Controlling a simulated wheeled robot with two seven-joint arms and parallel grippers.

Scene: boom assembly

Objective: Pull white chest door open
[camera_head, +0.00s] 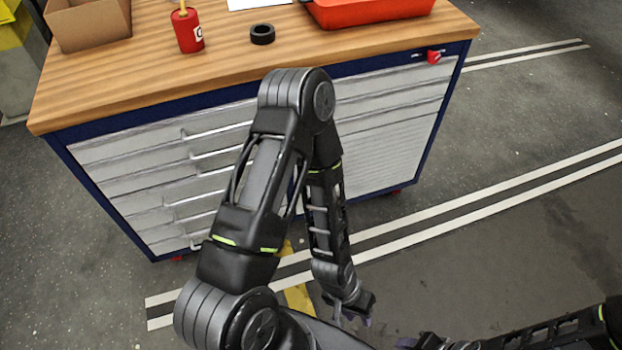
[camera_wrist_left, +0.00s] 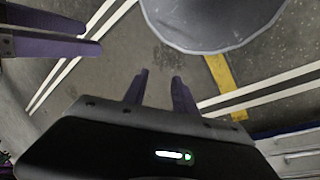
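The white chest (camera_head: 165,165) is a workbench with a blue frame, with white drawers on the left and white fronts on the right. The white door (camera_head: 390,140) at the right looks closed and is partly hidden behind my left arm. My left gripper (camera_head: 350,315) points down over the floor in front of the chest, apart from it. In the left wrist view its two fingers (camera_wrist_left: 160,88) stand apart with nothing between them. My right gripper (camera_head: 408,344) is low in the head view; its purple fingers (camera_wrist_left: 92,36) show apart and empty in the left wrist view.
On the wooden top (camera_head: 130,85) are a cardboard box (camera_head: 90,28), a red can (camera_head: 187,32), a black ring (camera_head: 262,34) and a red tray (camera_head: 370,8). A red knob (camera_head: 433,57) sits at the upper right edge. The striped floor right of the chest is clear.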

